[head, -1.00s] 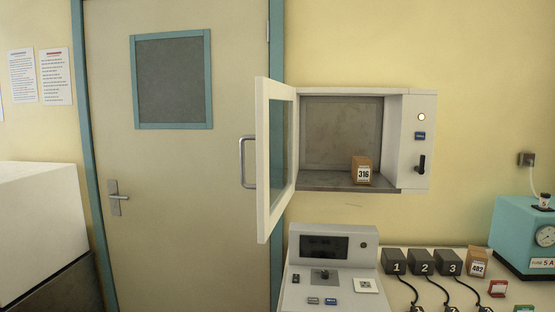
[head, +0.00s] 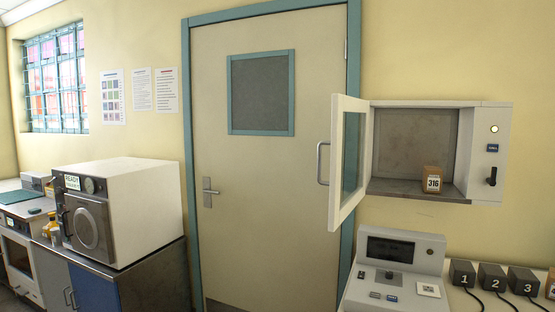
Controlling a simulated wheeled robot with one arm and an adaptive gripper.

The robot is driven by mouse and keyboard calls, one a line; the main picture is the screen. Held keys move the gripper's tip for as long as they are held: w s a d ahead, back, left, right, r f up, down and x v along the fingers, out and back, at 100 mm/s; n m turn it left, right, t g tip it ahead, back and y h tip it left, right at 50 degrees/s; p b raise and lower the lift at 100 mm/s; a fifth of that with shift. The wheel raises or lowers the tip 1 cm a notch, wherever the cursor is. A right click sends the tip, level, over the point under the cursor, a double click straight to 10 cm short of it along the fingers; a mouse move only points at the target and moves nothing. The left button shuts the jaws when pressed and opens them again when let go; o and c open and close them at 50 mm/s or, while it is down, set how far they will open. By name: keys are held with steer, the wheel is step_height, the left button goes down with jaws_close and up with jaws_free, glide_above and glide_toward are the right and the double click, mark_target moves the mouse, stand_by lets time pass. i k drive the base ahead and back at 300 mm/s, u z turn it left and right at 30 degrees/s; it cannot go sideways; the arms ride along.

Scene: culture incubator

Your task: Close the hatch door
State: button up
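The hatch is a white wall box (head: 484,158) at the right of the head view. Its hatch door (head: 337,192), a white frame with a glass pane, stands wide open, swung out from the box's left side. A grey bar handle (head: 321,164) is on the door's outer face. Inside the hatch, a brown box labelled 316 (head: 432,180) sits on the metal floor near the right. A black lever (head: 491,176), a blue label and a lit round lamp are on the right front panel. My gripper is not in view.
A grey console (head: 395,262) with a dark screen stands below the hatch. Black numbered blocks (head: 492,275) with cables lie on the bench to its right. A closed room door (head: 260,200) is left of the hatch. A white autoclave (head: 140,195) stands on a cabinet at left.

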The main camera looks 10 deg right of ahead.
mark_target(338, 213)
steer(key=u, duration=0.6)
steer(key=i, duration=1.2)
steer(key=z, duration=2.75)
steer(key=k, duration=0.85)
steer(key=u, duration=2.15)
steer(key=i, duration=0.5)
steer(key=z, duration=0.05)
